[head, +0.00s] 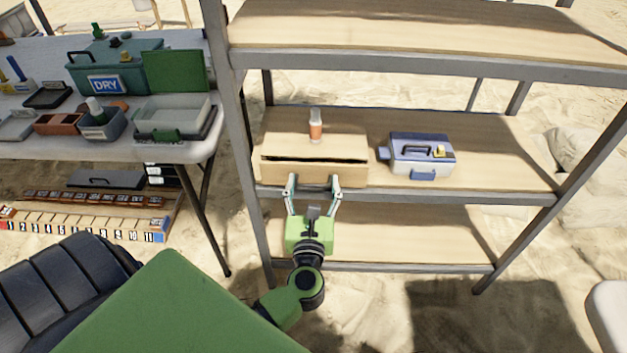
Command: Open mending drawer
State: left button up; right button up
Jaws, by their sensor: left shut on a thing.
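The mending drawer (343,176) is the front of a low wooden box (280,146) on the middle shelf. A dark gap runs along the top of the drawer front, between it and the box top. My right gripper is not in view.
An orange and white bottle (315,126) stands on the box. A blue and white case (421,155) sits to its right on the shelf (490,150). Metal posts (240,150) flank the shelves. A cluttered table (185,150) stands at left.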

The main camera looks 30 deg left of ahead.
pick_arm(q)
jog(key=b+v, duration=0.1)
jog(key=v, duration=0.9)
jog(key=shift+b, duration=0.3)
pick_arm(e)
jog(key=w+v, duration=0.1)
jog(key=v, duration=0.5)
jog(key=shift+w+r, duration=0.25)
pick_arm(q)
jog(key=shift+s+d, duration=0.1)
jog(key=shift+d, duration=0.05)
jog(key=o, duration=1.3)
jog(key=shift+c, duration=0.2)
jog(key=v, duration=1.2)
